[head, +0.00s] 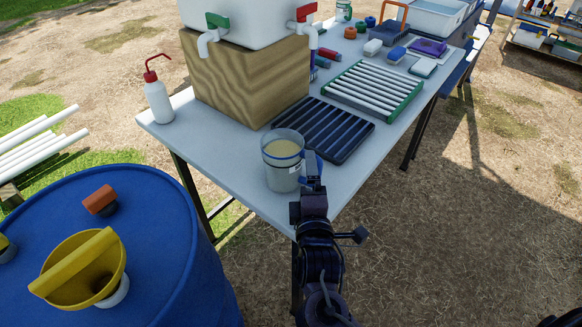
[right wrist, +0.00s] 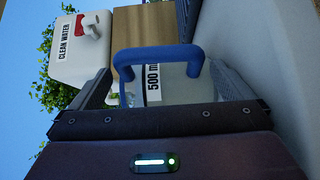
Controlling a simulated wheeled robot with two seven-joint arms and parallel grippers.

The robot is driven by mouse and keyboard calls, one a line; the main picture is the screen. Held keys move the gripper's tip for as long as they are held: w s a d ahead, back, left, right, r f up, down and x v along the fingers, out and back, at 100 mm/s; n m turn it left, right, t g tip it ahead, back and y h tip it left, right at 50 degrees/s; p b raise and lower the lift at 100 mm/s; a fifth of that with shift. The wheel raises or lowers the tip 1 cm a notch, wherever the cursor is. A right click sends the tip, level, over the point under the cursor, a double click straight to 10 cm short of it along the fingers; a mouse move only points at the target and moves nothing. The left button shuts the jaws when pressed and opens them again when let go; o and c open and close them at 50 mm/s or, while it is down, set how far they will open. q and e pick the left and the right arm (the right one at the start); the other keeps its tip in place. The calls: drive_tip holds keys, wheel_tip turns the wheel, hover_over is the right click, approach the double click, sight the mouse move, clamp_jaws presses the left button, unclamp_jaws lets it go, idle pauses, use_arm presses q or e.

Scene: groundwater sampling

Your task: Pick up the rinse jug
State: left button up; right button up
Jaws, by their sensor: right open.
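My right gripper (head: 312,172) is at the jug's right side. In the right wrist view the blue handle (right wrist: 158,56) lies between the open fingers (right wrist: 160,78), with a "500" label behind it. The fingers do not look closed on the handle. My left gripper is in neither view.
A black slatted rack (head: 322,130) lies just behind the jug, with a green-framed rack (head: 373,92) beyond. A wooden block (head: 240,80) carries a white tank with taps. A wash bottle (head: 158,100) stands left. A blue barrel (head: 165,235) with a yellow funnel is front left.

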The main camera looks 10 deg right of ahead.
drive_tip(key=w, duration=0.2)
drive_tip(key=w+d, duration=0.1)
drive_tip(key=w, duration=0.2)
drive_tip(key=shift+w, duration=0.15)
drive_tip(key=c, duration=1.1)
